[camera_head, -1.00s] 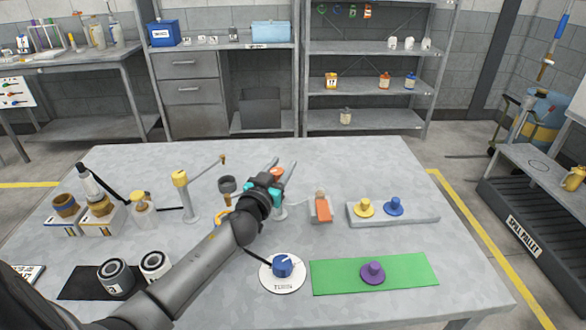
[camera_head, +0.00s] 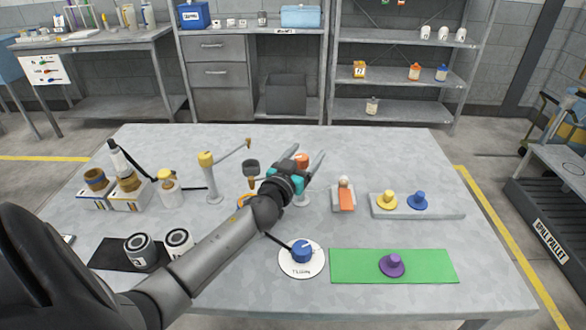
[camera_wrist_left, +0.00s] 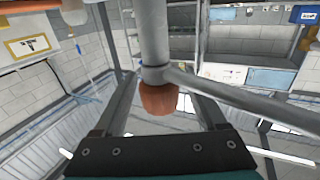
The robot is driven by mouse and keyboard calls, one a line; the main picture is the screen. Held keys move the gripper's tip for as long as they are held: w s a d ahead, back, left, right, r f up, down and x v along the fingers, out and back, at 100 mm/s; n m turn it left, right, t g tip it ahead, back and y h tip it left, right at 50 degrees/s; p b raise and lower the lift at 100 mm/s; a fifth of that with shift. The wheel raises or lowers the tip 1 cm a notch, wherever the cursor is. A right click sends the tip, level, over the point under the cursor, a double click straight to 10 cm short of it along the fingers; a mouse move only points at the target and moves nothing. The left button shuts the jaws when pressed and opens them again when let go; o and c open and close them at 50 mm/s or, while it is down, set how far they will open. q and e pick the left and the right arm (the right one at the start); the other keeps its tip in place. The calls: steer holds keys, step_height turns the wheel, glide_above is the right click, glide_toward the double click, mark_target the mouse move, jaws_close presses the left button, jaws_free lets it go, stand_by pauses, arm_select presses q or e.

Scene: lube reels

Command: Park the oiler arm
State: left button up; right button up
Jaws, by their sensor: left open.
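An upright grey post with an orange cap (camera_head: 302,159) stands near the middle of the table (camera_head: 330,140). My left gripper (camera_head: 302,154) is open around its upper part. In the left wrist view the reddish-brown cap (camera_wrist_left: 158,98) sits between my spread fingers (camera_wrist_left: 158,85), and a grey rod (camera_wrist_left: 240,98) runs from the post to the right. I cannot tell whether the fingers touch it. In the head view this rod is mostly hidden. A second post with a yellow cap (camera_head: 206,158) stands to the left, its thin arm (camera_head: 232,150) reaching up-right to a brown tip. My right gripper is out of view.
An orange-ramped block (camera_head: 346,197) and a grey bar (camera_head: 445,209) with yellow and blue knobs are to the right. A blue dial (camera_head: 301,250) and a green mat (camera_head: 350,270) with a purple knob are in front.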

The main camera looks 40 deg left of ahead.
arm_select(q)
steer(key=s+d, duration=0.3)
steer(key=s, duration=1.1)
steer(key=shift+s+p, duration=0.3)
steer(key=shift+p, duration=0.05)
steer(key=shift+c, duration=0.2)
